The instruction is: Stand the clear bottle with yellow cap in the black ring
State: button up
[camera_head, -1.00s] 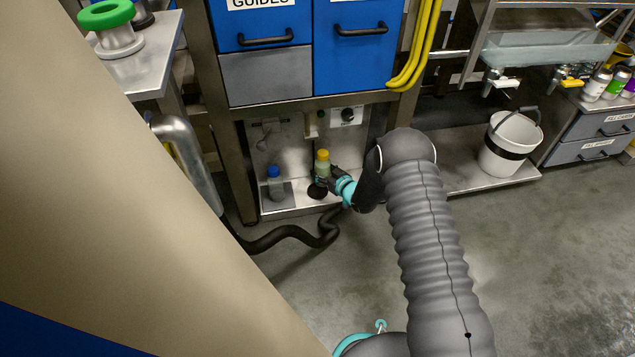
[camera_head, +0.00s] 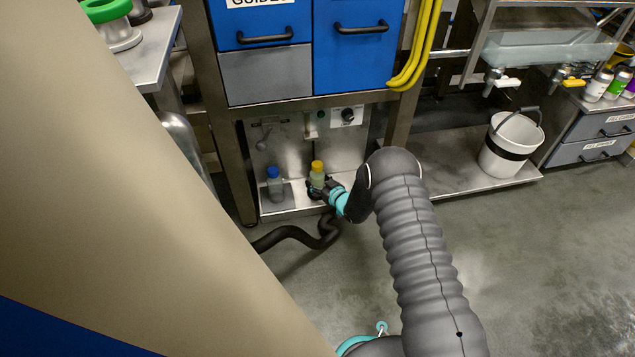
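The clear bottle with yellow cap (camera_head: 317,174) is upright in the low bay under the blue drawers, with a pale yellowish body. My gripper (camera_head: 320,187) reaches in from the right and is shut around the bottle's lower part. The black ring (camera_head: 312,194) shows only as a dark patch at the bottle's foot, mostly hidden by the bottle and my dark fingers. The bottle is over the ring; I cannot tell whether its base is down in it.
A blue-capped bottle (camera_head: 274,184) stands just left on the same metal shelf. A nozzle (camera_head: 310,126) and a knob (camera_head: 348,116) are on the back panel above. A black hose (camera_head: 290,234) lies on the floor in front. A white bucket (camera_head: 510,143) stands at right.

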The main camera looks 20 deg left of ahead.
jog(key=o, duration=0.4)
jog(key=shift+r+p, duration=0.25)
jog(key=shift+p, duration=0.1)
jog(key=p+v, duration=0.1)
jog(key=v, duration=1)
jog(key=shift+s+d, duration=0.25)
jog(key=shift+d, duration=0.1)
